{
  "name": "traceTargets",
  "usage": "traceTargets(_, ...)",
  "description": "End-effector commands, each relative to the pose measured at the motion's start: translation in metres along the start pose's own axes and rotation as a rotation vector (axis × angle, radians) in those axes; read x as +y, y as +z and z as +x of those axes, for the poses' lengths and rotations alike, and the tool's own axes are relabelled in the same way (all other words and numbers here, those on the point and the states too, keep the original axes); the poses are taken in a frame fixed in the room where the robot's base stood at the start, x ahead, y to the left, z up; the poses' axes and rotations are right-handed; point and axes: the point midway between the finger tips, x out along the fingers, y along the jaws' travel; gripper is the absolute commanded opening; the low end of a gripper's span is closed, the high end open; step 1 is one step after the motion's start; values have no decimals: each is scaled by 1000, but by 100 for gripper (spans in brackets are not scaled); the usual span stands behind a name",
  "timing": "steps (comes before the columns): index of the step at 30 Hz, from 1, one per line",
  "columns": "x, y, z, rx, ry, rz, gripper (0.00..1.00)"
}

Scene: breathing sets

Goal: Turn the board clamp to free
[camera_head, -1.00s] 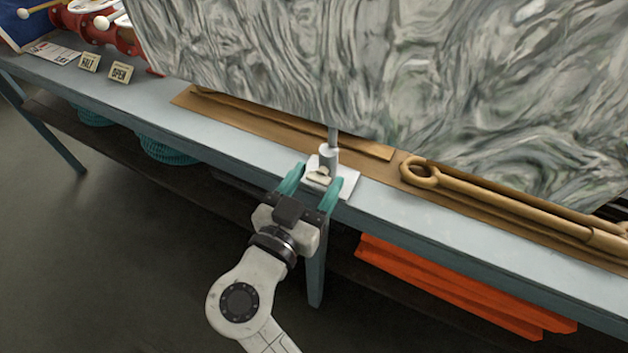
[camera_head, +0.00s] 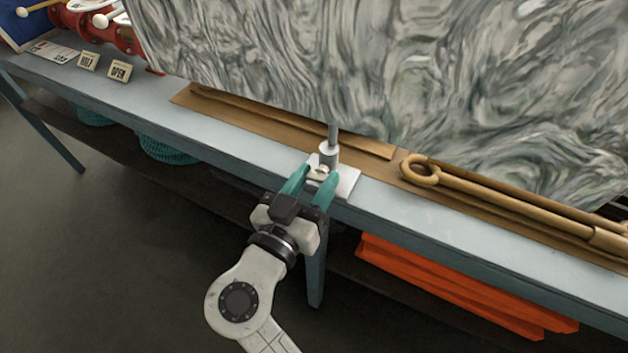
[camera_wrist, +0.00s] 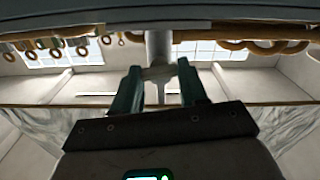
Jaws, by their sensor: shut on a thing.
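The board clamp (camera_head: 330,156) is a grey post and collar on a white base plate (camera_head: 347,184) at the table's front edge, with a small pale handle (camera_head: 319,173) facing me. My gripper (camera_head: 315,178) has its teal fingers shut on this handle, one on each side. In the wrist view, the fingers (camera_wrist: 160,78) stand either side of a pale bar in front of the grey post (camera_wrist: 158,48). A large grey marbled board (camera_head: 400,80) rises behind the clamp. The handle is partly hidden by the fingers.
The blue-grey table (camera_head: 230,150) carries a brown strip and a wooden rod with a ring end (camera_head: 420,170) to the right. Small signs (camera_head: 119,72) and red items stand at the far left. Orange pieces (camera_head: 450,285) lie on the shelf below.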

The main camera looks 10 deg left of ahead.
Motion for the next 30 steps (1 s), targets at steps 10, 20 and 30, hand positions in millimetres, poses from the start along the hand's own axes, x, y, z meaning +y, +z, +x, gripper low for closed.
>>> traceTargets(10,-1,1,0,-1,1,-312,12)
traceTargets(20,-2,0,0,-1,0,-626,12)
traceTargets(30,-3,-1,0,-1,-1,-949,12)
